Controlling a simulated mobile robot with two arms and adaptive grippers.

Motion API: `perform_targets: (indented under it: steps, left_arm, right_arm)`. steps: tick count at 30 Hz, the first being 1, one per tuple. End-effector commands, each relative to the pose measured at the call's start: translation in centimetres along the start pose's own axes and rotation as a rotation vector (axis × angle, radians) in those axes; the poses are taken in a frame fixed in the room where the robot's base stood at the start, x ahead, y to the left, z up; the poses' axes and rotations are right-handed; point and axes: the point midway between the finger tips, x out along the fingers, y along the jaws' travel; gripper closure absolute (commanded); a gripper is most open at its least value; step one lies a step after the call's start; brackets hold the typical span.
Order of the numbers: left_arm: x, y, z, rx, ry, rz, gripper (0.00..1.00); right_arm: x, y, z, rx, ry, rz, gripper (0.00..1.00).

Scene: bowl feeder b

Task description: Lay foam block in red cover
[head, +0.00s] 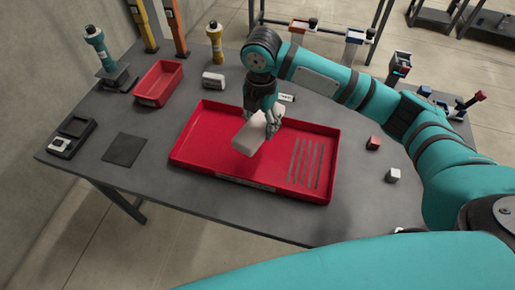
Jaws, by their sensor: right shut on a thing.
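A large red tray-like cover (215,170) with slots in its right part lies on the grey table. My right gripper (268,130) is shut on a pale foam block (250,137), over the middle of the red cover. The block looks tilted. Whether it touches the cover's floor, I cannot tell. My left gripper is not in view.
A smaller red bin (158,84) stands at the back left. A white block (213,80) lies behind the cover. A dark square pad (124,149) and a dark device (72,137) lie at left. Small red (374,142) and white cubes (393,175) lie at right.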

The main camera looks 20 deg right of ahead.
Motion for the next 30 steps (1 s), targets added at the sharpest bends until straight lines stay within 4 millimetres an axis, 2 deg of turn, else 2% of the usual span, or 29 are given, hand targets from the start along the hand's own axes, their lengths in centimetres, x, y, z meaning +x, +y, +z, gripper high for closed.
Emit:
perform_targets:
  steps: [3,8,15,23,30]
  left_arm:
    - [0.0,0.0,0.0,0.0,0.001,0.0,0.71]
    - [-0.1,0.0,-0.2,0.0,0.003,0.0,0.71]
    - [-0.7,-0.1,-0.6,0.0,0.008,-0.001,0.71]
    - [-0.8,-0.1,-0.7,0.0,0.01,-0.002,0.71]
    - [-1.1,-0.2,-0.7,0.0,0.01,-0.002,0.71]
  right_arm:
    - [0.4,0.7,0.3,-0.165,-0.001,-0.004,0.61]
    - [1.2,1.1,0.5,-0.269,-0.001,-0.008,0.61]
    - [5.4,1.0,0.5,-0.28,0.0,-0.009,0.61]
    - [7.8,1.0,0.5,-0.28,-0.002,-0.009,0.61]
    - [10.7,1.0,0.5,-0.28,-0.003,-0.007,0.61]
